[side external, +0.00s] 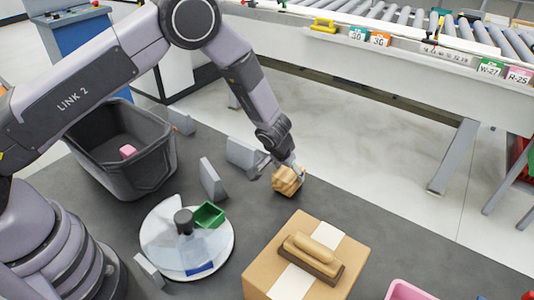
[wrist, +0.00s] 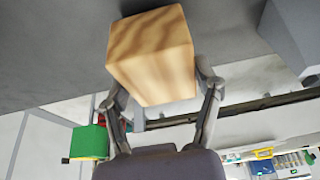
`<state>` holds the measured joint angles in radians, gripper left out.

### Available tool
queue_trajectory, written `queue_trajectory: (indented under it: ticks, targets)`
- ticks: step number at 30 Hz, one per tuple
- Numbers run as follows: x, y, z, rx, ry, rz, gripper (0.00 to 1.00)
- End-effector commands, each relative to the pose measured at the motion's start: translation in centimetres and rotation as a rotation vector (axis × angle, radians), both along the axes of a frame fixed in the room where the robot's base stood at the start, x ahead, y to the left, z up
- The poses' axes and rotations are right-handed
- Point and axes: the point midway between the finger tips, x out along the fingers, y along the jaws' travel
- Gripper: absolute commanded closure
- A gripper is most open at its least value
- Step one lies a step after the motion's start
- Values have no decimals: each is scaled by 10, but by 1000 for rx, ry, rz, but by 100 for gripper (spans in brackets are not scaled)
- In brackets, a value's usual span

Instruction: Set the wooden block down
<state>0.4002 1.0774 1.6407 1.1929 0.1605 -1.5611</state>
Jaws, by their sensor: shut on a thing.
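The wooden block (side external: 287,182), light tan with darker grain, is between the fingers of my gripper (side external: 284,168) near the far edge of the dark grey table. In the wrist view the block (wrist: 152,55) fills the upper middle and looks tilted. The fingers of my gripper (wrist: 160,78) press on it from both sides. I cannot tell whether the underside of the block touches the table (side external: 345,205) or hangs a little above it.
Grey upright plates (side external: 211,180) stand left of the block. A cardboard box (side external: 262,262) with a wooden-handled float (side external: 312,250) is in front. A round white disc (side external: 160,235) carries a green tray and a bottle. A black bin (side external: 165,165) is at left. Table right of the block is clear.

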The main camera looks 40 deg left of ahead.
Motion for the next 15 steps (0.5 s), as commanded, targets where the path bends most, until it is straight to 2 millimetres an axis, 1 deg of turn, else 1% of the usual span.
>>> queue_trajectory:
  ticks: [1, 4, 15]
  targets:
    - [0, 0, -5, -1, 0, -1, 76]
    - [0, 0, -11, -2, 1, -1, 76]
    - [0, 0, -14, -2, 0, -1, 76]
